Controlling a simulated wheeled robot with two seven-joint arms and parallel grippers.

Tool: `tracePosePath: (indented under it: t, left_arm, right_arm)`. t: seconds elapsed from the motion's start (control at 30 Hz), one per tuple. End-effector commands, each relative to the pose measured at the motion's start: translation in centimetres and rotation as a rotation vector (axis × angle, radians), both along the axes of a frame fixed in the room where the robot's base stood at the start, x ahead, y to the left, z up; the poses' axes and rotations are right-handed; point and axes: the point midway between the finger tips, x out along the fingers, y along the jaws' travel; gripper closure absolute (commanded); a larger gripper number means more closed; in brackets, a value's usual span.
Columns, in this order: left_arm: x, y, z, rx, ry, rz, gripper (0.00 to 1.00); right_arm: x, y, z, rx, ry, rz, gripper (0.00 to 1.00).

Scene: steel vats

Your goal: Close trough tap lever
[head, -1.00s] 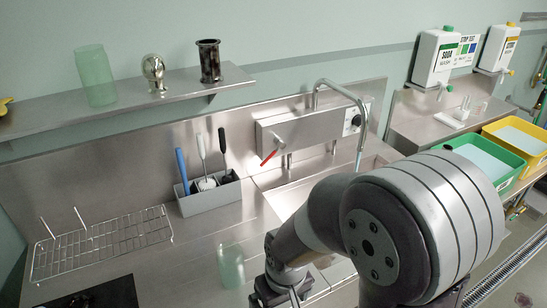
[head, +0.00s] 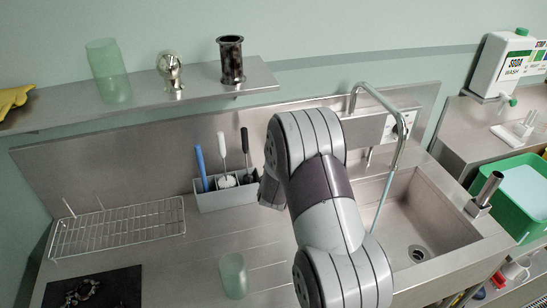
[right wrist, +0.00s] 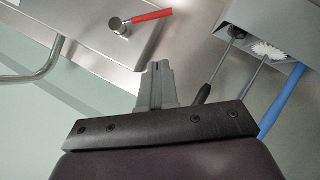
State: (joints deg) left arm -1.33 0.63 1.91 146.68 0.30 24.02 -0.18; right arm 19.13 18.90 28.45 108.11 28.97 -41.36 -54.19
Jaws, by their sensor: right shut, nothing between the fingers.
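The tap lever with its red handle (right wrist: 150,17) shows in the right wrist view, on the steel tap panel (right wrist: 90,20). Its handle points to the right in that picture. My right gripper (right wrist: 157,66) is shut and empty, its fingertips apart from the lever in the picture. In the head view my right arm hides the lever and the gripper. The steel spout (head: 400,130) arches over the sink basin (head: 440,215), with a thin bluish line below its end; I cannot tell whether this is water. My left gripper is not in view.
A grey holder (head: 225,197) with brushes stands left of my right arm. It also shows close to the gripper in the right wrist view (right wrist: 258,20). A wire rack (head: 120,233) and a green cup (head: 233,276) are on the counter. A shelf (head: 130,106) runs above.

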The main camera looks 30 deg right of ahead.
Motion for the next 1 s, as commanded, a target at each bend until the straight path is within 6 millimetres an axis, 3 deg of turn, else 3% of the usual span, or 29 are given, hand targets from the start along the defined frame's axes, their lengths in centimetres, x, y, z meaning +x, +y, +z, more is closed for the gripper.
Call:
tracePosePath:
  t: [0.17,0.57,0.8,1.0]
  left_arm:
    - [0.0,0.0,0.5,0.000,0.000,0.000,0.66]
    - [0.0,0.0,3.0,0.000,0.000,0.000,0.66]
    - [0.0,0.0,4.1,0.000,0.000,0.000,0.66]
    - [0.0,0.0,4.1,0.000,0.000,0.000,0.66]
  right_arm:
    - [1.0,-0.9,-0.4,-0.026,0.015,0.014,1.00]
    - [6.9,-5.7,-4.1,-0.024,0.014,0.015,1.00]
    - [6.9,-7.7,-6.8,-0.023,0.017,0.017,1.00]
    - [6.9,-8.2,-7.5,-0.023,0.014,0.016,1.00]
